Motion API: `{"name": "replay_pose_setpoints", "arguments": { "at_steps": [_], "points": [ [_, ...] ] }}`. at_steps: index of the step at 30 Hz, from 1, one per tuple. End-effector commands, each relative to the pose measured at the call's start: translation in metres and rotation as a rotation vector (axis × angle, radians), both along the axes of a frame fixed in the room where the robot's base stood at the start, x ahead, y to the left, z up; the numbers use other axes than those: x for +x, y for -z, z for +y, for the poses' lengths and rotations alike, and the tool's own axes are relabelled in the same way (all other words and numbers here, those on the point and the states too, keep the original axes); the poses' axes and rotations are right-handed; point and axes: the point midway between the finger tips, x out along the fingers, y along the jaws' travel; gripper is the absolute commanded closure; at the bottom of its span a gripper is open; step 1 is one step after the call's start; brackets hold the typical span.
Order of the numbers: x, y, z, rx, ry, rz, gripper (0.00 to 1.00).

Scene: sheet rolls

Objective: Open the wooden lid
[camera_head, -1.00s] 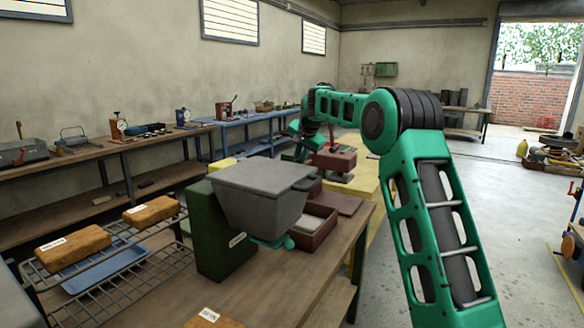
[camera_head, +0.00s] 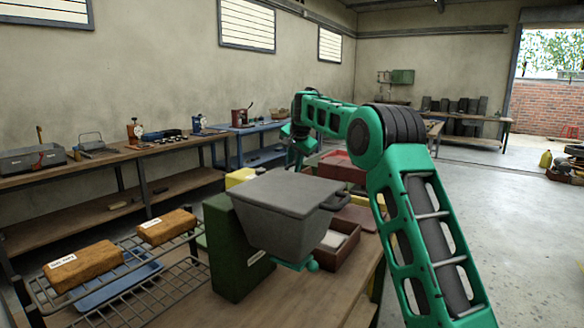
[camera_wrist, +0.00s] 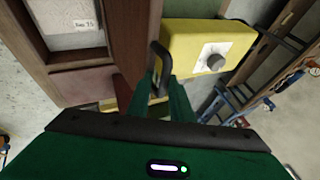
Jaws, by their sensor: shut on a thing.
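My gripper (camera_wrist: 163,92) is shut on a black handle (camera_wrist: 157,62) in the wrist view, with one green finger on each side. The handle sits against a dark brown wooden board (camera_wrist: 133,45), seen as a long narrow strip; it appears to be the wooden lid, but its tilt is unclear. Left of it is an open wooden box (camera_wrist: 30,42) with a pale labelled sheet and a dull red panel. In the head view the box (camera_head: 350,229) stands behind the grey hopper. My fingers are hidden there.
The grey hopper (camera_head: 285,215) on a green stand (camera_head: 232,255) blocks part of the head view. A wire rack (camera_head: 150,290) holds two labelled brown blocks. A yellow box with a dial (camera_wrist: 205,50) is close right of the handle. Open floor (camera_head: 490,220) lies right.

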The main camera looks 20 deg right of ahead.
Motion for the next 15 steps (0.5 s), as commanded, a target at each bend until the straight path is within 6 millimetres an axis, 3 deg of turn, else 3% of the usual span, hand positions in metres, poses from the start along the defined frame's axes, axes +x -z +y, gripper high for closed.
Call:
{"name": "replay_pose_setpoints", "arguments": {
  "at_steps": [1,14,15],
  "points": [
    [0.0008,0.0116,-0.0082,-0.005,0.015,0.013,1.00],
    [0.0013,0.0133,-0.0014,-0.004,0.010,0.018,1.00],
    [0.0011,0.0135,-0.0012,-0.004,0.009,0.019,0.85]
  ]
}}
